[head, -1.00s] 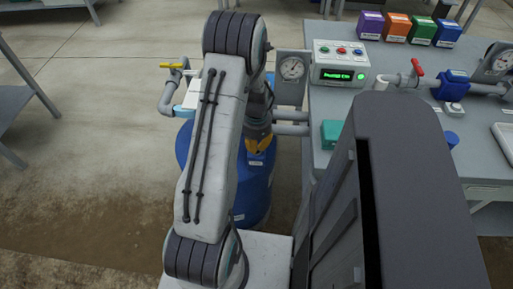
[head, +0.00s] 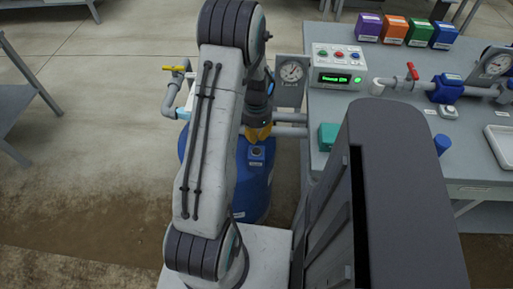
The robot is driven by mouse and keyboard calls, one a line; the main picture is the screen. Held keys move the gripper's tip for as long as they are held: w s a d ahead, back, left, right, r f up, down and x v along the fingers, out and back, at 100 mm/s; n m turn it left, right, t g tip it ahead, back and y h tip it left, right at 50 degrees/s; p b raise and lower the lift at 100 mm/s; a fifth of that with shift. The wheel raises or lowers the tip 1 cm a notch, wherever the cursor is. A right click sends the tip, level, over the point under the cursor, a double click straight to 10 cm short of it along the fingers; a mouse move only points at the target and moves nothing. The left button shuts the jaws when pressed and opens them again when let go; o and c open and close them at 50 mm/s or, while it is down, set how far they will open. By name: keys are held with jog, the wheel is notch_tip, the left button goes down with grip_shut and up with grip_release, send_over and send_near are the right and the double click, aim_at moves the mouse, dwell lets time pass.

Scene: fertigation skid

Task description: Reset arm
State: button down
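My arm (head: 208,140) is raised and bent in the middle of the head view, with its upper link standing tall in front of the camera. My gripper (head: 257,134), with yellow-orange fingers, hangs at the end of the folded-down forearm, partly hidden behind the upper link. It appears above the top of a blue tank (head: 255,185). Whether its fingers are open or shut is too small to tell, and I see no object in them.
A grey bench (head: 400,135) at the right carries a control box (head: 340,65), coloured boxes (head: 393,28), and a pipe with a red valve handle (head: 412,71).

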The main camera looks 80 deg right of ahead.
dwell(0.8)
jog(key=shift+a+n, duration=0.15)
jog(key=shift+n, duration=0.55)
jog(key=shift+a+n+y, duration=0.3)
jog(key=shift+a+n, duration=0.1)
jog(key=shift+n, duration=0.3)
jog(key=w+a+r+n+y, duration=0.15)
jog(key=a+n+y, duration=0.35)
jog(key=a, duration=0.7)
jog(key=w+a+r+n+t+h+p, duration=0.1)
jog(key=w+a+r+n+h, duration=0.1)
jog(key=w+a+r+n, duration=0.7)
jog(key=w+a+r+n+t+h+p, duration=0.1)
jog(key=w+a+r+n+t+h, duration=0.1)
jog(key=w+a+r+n, duration=0.8)
jog(key=shift+w+a+r+n+h, duration=0.2)
jog(key=shift+a+r+n+h, duration=0.8)
jog(key=shift+a+r, duration=2.1)
